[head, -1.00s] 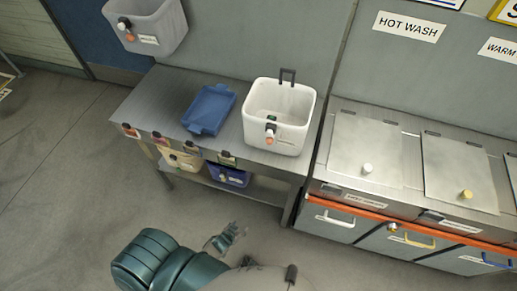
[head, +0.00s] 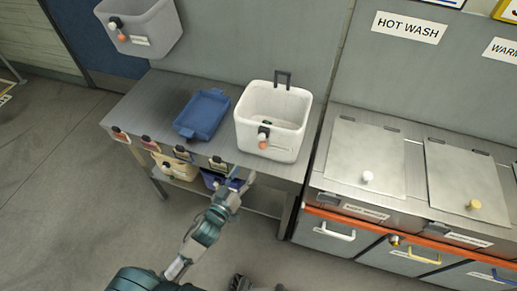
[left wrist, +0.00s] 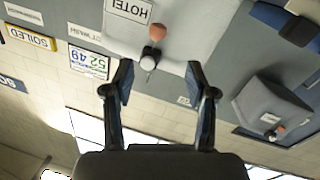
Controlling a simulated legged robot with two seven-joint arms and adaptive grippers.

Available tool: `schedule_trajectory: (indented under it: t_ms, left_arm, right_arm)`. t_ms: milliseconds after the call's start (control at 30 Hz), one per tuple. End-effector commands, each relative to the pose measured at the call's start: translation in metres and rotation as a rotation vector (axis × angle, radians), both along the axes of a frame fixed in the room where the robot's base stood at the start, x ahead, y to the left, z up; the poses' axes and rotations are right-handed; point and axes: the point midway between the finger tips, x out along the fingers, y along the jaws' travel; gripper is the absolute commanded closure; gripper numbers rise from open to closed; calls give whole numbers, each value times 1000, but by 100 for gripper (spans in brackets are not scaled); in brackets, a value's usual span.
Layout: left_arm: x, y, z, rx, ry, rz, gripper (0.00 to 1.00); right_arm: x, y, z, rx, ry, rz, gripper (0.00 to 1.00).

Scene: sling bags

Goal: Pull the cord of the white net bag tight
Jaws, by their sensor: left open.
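The white net bag (head: 277,112) stands upright and open on the steel counter. A black cord lock (head: 264,132) and an orange bead (head: 263,145) hang on its front. In the left wrist view the bag's front (left wrist: 180,42) and the orange bead (left wrist: 156,33) show upside down beyond the fingers, with a pale round piece (left wrist: 148,62) beside the bead. My left gripper (head: 237,188) is open and empty, in front of the counter, below and left of the bead. In the left wrist view its fingers (left wrist: 160,88) are wide apart, not touching the bag. My right gripper does not show.
A blue tray-like bag (head: 202,115) lies left of the white bag. A grey bag (head: 143,25) hangs on the wall. Beige (head: 175,167) and purple-blue (head: 212,178) bags sit under the counter's front edge. Lidded steel units (head: 365,155) stand to the right.

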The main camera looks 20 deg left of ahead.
Motion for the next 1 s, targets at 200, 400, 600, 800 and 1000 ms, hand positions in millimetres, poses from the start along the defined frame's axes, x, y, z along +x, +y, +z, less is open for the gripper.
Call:
schedule_trajectory:
  t_ms: [200, 400, 600, 800, 1000]
  left_arm:
    - [53, -11, 1, 1, -3, 0, 43]
    - [92, -18, 1, 1, -2, 1, 43]
    - [111, -22, 0, 0, -1, 0, 43]
    - [115, -22, -1, 0, 0, 0, 43]
    - [115, -22, 0, 0, 0, 0, 58]
  right_arm:
    - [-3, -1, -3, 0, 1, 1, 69]
    - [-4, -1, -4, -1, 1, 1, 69]
    - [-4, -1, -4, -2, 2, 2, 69]
    - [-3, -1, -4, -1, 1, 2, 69]
    - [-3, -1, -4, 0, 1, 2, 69]
